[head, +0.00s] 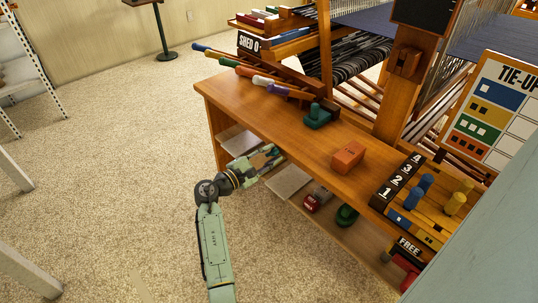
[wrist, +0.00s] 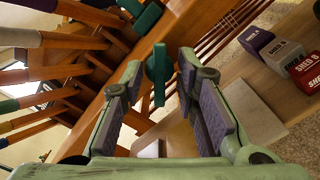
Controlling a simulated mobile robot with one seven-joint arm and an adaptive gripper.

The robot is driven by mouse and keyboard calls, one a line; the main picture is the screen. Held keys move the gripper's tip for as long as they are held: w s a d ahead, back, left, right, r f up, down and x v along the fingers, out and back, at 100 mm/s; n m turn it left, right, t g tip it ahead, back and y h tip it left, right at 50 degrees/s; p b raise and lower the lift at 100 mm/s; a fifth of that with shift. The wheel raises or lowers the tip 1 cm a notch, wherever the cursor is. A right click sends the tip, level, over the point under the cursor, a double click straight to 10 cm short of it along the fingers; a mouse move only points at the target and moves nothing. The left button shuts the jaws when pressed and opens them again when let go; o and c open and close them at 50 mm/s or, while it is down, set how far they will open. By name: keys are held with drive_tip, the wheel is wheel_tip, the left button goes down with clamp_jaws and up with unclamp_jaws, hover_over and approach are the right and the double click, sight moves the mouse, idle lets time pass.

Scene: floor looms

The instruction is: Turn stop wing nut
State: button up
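A teal, wing-shaped piece (wrist: 159,68), which looks like the stop wing nut, shows in the wrist view with one long wing pointing down the picture. My gripper (wrist: 161,85) is open, with one finger on each side of the piece and a gap on both sides. I cannot tell how deep the piece sits between the fingertips. In the head view my gripper (head: 268,160) is at the front side of the wooden bench, below its top edge, and largely hides what is there. A teal block (head: 317,115) stands on the bench top.
The wooden bench (head: 270,112) carries coloured-tipped levers, an orange block (head: 348,157) and a numbered peg board (head: 400,180). A lower shelf (head: 290,182) holds a red box (head: 317,200) and a green item (head: 347,214). The carpeted floor to the left is clear.

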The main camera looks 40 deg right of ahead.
clamp_jaws()
idle(0.3)
drive_tip(key=shift+a+m+b, duration=0.1)
drive_tip(key=shift+m+b, duration=0.2)
drive_tip(key=shift+b, duration=0.1)
drive_tip(key=shift+s+d+m+b, duration=0.1)
drive_tip(key=shift+m+b, duration=2.95)
drive_tip(key=shift+b, duration=0.2)
drive_tip(key=shift+d+m+b, duration=0.1)
drive_tip(key=shift+m+b, duration=2.95)
drive_tip(key=shift+b, duration=0.15)
drive_tip(key=shift+r, duration=0.1)
unclamp_jaws()
drive_tip(key=shift+d, duration=0.1)
